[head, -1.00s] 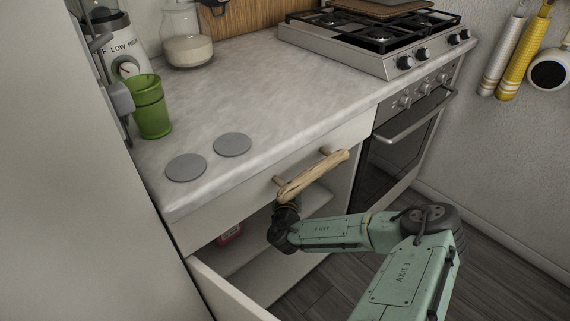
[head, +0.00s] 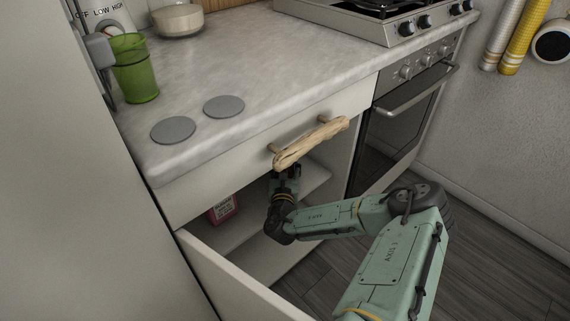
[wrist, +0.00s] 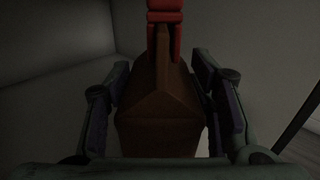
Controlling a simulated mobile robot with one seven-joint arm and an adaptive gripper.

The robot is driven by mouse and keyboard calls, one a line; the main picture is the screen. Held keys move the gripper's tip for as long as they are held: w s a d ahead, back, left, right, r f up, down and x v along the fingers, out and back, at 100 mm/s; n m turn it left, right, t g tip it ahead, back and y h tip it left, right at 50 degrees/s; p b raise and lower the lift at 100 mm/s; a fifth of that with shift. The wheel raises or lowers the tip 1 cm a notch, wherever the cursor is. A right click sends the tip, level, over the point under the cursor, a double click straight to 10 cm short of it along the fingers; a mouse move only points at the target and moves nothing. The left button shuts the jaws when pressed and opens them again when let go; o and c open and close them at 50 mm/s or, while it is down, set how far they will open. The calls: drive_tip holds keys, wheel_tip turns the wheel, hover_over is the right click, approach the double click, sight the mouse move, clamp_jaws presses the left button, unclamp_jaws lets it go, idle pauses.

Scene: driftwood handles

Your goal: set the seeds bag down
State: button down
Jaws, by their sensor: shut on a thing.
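The seeds bag (wrist: 158,98) shows in the wrist view as a brown, peaked packet with a red piece (wrist: 165,22) at its top. It stands between the two fingers of my gripper (wrist: 160,115), which is shut on it. In the head view my gripper (head: 287,180) reaches into the open cabinet below the countertop, under the driftwood handle. The bag is hidden from the head view. The wrist view is dark, and I cannot tell whether the bag touches a shelf.
A cabinet shelf (head: 318,180) shows right of my gripper. A red labelled container (head: 222,208) stands inside on the left. The driftwood handle (head: 310,143) juts out just above. The open cabinet door (head: 225,280) is at the lower left. The oven (head: 400,125) is to the right.

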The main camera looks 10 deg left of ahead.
drive_tip(key=shift+f+b, duration=0.35)
drive_tip(key=shift+f, duration=0.15)
idle(0.3)
drive_tip(key=c, duration=0.6)
unclamp_jaws()
drive_tip(key=shift+c, duration=0.2)
drive_tip(key=shift+s, duration=0.1)
drive_tip(key=s+d, duration=0.2)
drive_tip(key=s, duration=0.9)
drive_tip(key=shift+s+d, duration=0.15)
drive_tip(key=shift+s, duration=0.15)
